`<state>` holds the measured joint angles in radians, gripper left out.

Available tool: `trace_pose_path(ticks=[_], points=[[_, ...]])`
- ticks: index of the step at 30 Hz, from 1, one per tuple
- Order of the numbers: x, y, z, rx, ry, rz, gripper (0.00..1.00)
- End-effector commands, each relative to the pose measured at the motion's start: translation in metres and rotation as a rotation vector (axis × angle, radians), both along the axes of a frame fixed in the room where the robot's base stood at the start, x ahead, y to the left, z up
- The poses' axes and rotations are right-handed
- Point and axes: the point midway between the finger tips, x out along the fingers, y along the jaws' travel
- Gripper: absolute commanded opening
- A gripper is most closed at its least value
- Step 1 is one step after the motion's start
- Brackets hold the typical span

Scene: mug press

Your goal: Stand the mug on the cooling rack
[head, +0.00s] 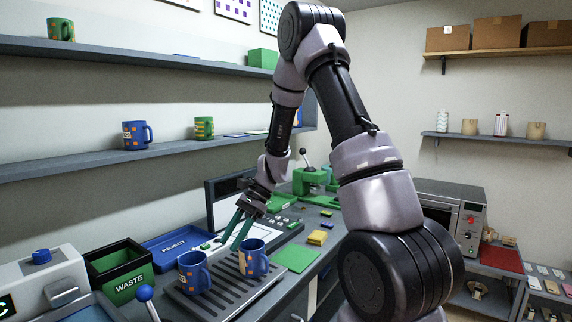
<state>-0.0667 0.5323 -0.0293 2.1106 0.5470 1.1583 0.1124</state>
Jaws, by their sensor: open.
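Two blue mugs with orange patches stand upright on the dark slatted cooling rack (222,292). One is the left mug (193,274); the other is the right mug (254,260), near the rack's back right part. My gripper (231,243) points down with its teal fingers apart, just above and left of the right mug. No mug shows between the fingers. Whether a finger touches the right mug's rim cannot be told from this view.
A blue REJECT tray (170,248) and a black-and-green WASTE bin (122,272) stand left of the rack. A green mat (295,258) and yellow block (317,237) lie to its right. A green press (312,181) stands behind. A blue-knobbed lever (145,293) rises in front.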

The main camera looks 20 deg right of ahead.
Motion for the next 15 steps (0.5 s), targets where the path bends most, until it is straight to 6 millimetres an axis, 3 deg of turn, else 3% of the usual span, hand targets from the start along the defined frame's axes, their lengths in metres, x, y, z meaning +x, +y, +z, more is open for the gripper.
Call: trace_pose_path(ticks=[1, 6, 15], points=[[-0.002, -0.005, 0.024, -0.013, -0.062, 0.024, 0.43], [-0.022, -0.027, 0.096, -0.083, -0.276, 0.124, 0.43], [-0.079, -0.069, 0.194, -0.257, -0.650, 0.282, 0.43]])
